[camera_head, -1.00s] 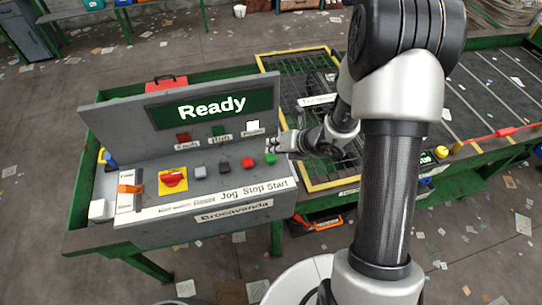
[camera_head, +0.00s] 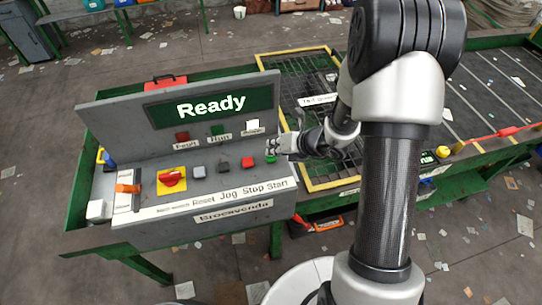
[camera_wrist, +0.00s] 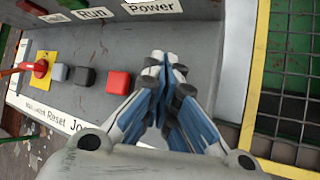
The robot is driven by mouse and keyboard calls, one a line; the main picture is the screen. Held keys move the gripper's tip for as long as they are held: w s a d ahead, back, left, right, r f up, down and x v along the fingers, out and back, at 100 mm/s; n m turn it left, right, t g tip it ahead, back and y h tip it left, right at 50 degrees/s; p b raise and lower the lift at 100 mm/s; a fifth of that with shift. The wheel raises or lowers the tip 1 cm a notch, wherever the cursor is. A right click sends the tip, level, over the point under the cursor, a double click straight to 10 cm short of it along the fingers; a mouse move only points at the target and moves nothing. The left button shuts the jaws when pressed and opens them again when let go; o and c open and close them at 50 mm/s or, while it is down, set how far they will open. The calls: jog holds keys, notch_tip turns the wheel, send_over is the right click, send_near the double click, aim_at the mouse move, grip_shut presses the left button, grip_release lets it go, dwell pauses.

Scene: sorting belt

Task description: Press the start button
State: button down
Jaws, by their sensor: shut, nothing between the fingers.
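The green start button (camera_head: 270,159) sits at the right end of the button row on the grey control panel (camera_head: 150,222), above the word Start. My gripper (camera_head: 270,147) is shut and empty, with its fingertips right at the button and just above it in the head view. I cannot tell whether they touch it. In the wrist view my shut fingers (camera_wrist: 165,75) point at the panel, and the start button is hidden behind them. The display (camera_head: 208,106) reads Ready.
The red stop button (camera_head: 247,162) is just left of the start button, with black and grey buttons further left. A red knob (camera_head: 172,178) on a yellow plate is beyond them. A yellow-framed grating (camera_head: 300,90) lies right of the panel.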

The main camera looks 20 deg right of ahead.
jog(key=shift+f+b, duration=0.3)
jog(key=shift+f, duration=0.05)
jog(key=shift+r, duration=0.1)
dwell(0.5)
jog(key=shift+r+p, duration=0.75)
jog(key=shift+r, duration=0.1)
notch_tip(320, 180, up, 5)
jog(key=p, duration=0.4)
jog(key=shift+r, duration=0.1)
dwell(0.5)
